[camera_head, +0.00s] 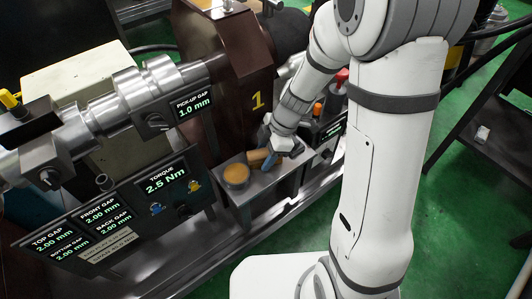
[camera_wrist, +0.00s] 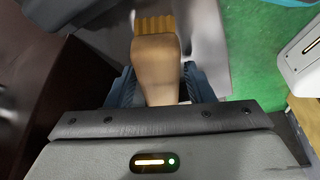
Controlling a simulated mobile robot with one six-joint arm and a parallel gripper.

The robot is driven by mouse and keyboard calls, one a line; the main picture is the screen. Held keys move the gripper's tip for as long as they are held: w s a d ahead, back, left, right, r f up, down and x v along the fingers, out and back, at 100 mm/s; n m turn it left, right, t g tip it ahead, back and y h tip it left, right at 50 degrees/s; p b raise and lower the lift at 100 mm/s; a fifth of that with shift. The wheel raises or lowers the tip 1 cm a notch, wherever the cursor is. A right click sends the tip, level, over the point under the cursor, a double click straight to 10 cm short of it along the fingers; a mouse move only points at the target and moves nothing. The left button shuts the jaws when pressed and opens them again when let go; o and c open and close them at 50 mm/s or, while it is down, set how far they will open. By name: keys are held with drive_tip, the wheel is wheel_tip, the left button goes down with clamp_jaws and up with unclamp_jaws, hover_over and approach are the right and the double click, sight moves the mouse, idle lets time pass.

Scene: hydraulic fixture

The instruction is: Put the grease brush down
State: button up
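The grease brush (camera_head: 257,155) has a tan wooden handle and shows beside the grease pot in the head view. In the wrist view the brush (camera_wrist: 157,60) points away from my gripper, with its yellow-brown bristles at the top. My gripper (camera_head: 270,158) has blue fingers and is low over the small metal tray (camera_head: 245,196). In the wrist view the fingers of my gripper (camera_wrist: 160,85) lie on both sides of the handle and look shut on it. I cannot tell whether the brush touches the tray. The round pot of orange grease (camera_head: 236,174) stands on the tray's left part.
A brown housing marked 1 (camera_head: 225,80) rises behind the tray. A torque display panel (camera_head: 165,190) stands to its left, and a steel shaft assembly (camera_head: 140,95) lies above that. Another dark panel (camera_head: 322,140) is at the right. Green floor is open at the right.

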drive_tip(key=shift+o, duration=0.5)
drive_tip(key=shift+r, duration=0.1)
drive_tip(key=shift+r+p, duration=0.2)
drive_tip(key=shift+p, duration=0.15)
drive_tip(key=p+v, duration=0.1)
drive_tip(key=v, duration=1)
drive_tip(key=shift+f+p, duration=0.1)
drive_tip(key=shift+p, duration=0.3)
drive_tip(key=s+d+r+m+t+h, duration=0.1)
drive_tip(key=s+d+r+m+h, duration=0.1)
drive_tip(key=s+m, duration=0.4)
drive_tip(key=s+d+r+m+t+h, duration=0.1)
drive_tip(key=s+d+r+m, duration=0.4)
drive_tip(key=m, duration=0.9)
drive_tip(key=shift+s+d+t+h, duration=0.4)
drive_tip(key=shift+s+d+h, duration=0.3)
drive_tip(key=shift+s, duration=0.15)
